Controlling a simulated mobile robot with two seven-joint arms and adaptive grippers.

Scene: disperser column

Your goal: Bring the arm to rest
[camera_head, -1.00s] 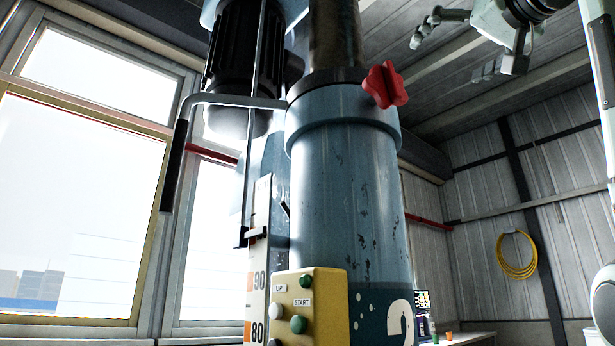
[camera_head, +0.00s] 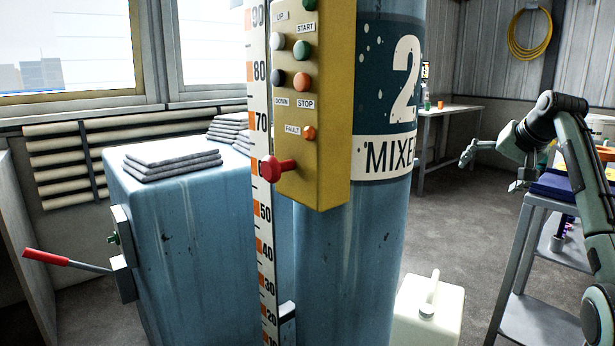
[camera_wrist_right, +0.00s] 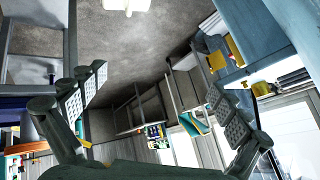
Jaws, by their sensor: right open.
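My right arm (camera_head: 570,135) comes in from the right edge of the head view, grey-green and bent at the wrist. Its gripper (camera_head: 490,170) points left, with the two fingers spread apart and nothing between them. It is in free air to the right of the blue mixer column (camera_head: 350,250), apart from it. In the right wrist view the open gripper (camera_wrist_right: 157,83) shows both padded fingers wide apart, with floor and distant furniture behind. My left gripper is not in view.
A yellow button panel (camera_head: 325,150) and a red knob (camera_head: 272,169) are on the column's front. A grey cart (camera_head: 510,250) stands below my right arm. A white canister (camera_head: 440,310) stands right of the column. A blue cabinet (camera_head: 190,250) with a red-handled lever (camera_head: 45,257) is at left.

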